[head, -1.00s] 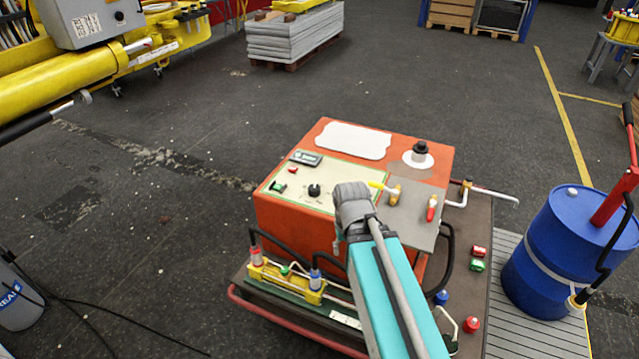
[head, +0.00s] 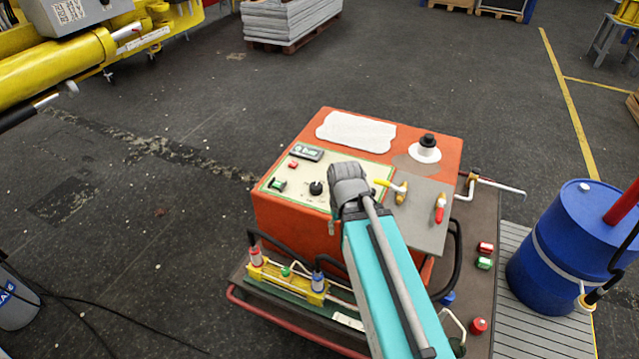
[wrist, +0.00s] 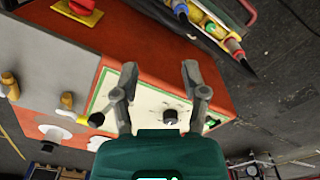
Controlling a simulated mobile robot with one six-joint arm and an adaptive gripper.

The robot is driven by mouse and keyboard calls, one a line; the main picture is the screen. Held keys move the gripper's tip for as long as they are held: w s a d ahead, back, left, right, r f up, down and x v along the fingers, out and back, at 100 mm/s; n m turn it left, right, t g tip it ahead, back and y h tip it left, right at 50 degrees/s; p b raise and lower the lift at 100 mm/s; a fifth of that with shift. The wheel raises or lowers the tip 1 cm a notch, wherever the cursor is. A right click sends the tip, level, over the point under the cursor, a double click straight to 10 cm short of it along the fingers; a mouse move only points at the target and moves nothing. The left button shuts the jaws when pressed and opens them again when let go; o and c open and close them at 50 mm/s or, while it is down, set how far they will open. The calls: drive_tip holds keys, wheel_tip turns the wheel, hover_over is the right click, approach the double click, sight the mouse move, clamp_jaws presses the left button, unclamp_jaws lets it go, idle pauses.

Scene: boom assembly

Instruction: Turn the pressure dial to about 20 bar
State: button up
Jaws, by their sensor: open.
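The pressure dial (head: 316,188) is a small black knob on the cream panel (head: 353,169) on top of an orange cabinet (head: 287,223). A small display (head: 306,152) sits behind it; I cannot read its value clearly. My arm's grey wrist is just right of the dial in the head view and hides the fingers there. In the wrist view my gripper (wrist: 160,84) is open and empty, its two fingers spread over the panel. A dark knob, likely the dial (wrist: 170,116), shows between the finger bases, apart from both fingers.
A green switch (head: 277,185) and a red button (head: 293,164) are left of the dial. A yellow-handled valve (head: 398,192) and a red-handled valve (head: 440,207) stand to the right. A black-capped filler (head: 427,146) is behind them. A blue drum (head: 560,245) stands at the right.

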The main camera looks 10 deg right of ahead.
sight(316, 186)
drive_tip(key=shift+a, duration=0.3)
drive_tip(key=shift+o, duration=0.3)
drive_tip(key=o, duration=0.4)
drive_tip(key=shift+w+a, duration=0.1)
drive_tip(key=shift+w, duration=0.25)
drive_tip(key=shift+o, duration=0.7)
drive_tip(key=w+a+r+m+p, duration=0.1)
drive_tip(key=w+m, duration=0.6)
drive_tip(key=w, duration=2.1)
drive_tip(key=shift+w+m, duration=0.35)
drive_tip(key=shift+m, duration=0.05)
wheel_tip(316, 186, down, 14)
drive_tip(key=b, duration=1.3)
drive_tip(key=shift+s+r+b, duration=0.1)
drive_tip(key=shift+r+b, duration=0.1)
drive_tip(key=shift+b, duration=0.1)
drive_tip(key=shift+c, duration=0.3)
drive_tip(key=c, duration=1.1)
